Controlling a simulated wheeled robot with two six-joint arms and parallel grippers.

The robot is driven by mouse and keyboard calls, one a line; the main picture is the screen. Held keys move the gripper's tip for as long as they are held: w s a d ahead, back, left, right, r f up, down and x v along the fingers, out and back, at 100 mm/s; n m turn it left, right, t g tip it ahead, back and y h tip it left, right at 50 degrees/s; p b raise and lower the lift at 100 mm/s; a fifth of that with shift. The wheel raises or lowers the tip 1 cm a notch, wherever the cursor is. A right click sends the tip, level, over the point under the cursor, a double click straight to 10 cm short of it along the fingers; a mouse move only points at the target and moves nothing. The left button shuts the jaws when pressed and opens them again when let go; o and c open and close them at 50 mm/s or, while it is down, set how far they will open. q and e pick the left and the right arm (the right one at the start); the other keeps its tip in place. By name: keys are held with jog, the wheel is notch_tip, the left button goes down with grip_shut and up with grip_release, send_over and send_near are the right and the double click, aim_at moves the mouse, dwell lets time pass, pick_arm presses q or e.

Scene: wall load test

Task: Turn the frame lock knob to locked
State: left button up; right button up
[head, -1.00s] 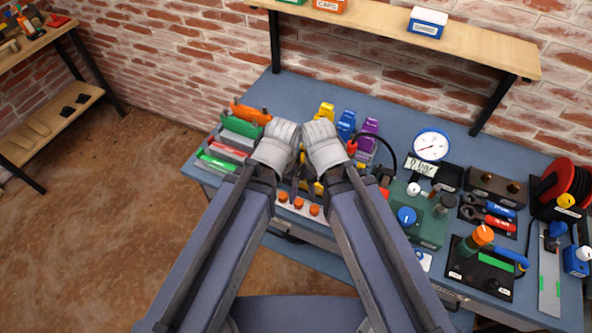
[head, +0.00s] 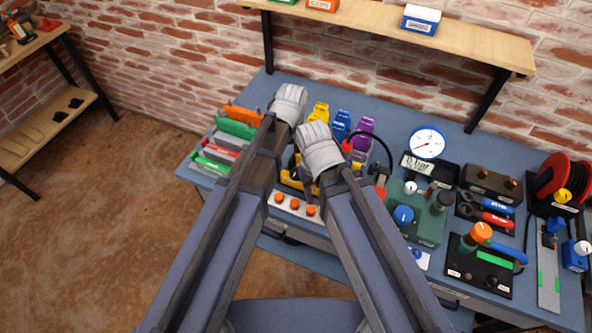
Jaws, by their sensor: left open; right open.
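Several knobs show on the blue bench, and their labels are too small to read, so I cannot tell which is the frame lock knob. A round blue knob (head: 403,215) sits on a green box (head: 431,226) right of my grippers. A yellow knob (head: 562,196) is on the red reel at the far right. My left gripper (head: 290,103) is over the back left of the bench, beside the orange-handled tool. My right gripper (head: 318,150) is lower, over the bench's middle. Both are open with nothing seen in them; their fingertips are mostly hidden behind the grey gripper bodies.
Coloured tools (head: 236,129) lie at the left. Yellow, blue and purple pieces (head: 341,125) stand behind my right gripper. A white strip with orange knobs (head: 294,206) is at the front edge. A dial gauge (head: 427,143) and a shelf (head: 470,43) are at the back right.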

aim_at(296, 172)
pick_arm(q)
jog(key=shift+w+d+f+n, duration=0.1)
jog(key=shift+w+d+n, duration=0.25)
jog(key=shift+w, duration=0.35)
jog(key=shift+s+d, duration=0.1)
jog(key=shift+d, duration=0.1)
notch_tip(296, 172, down, 8)
jog(key=b, duration=0.8)
grip_shut()
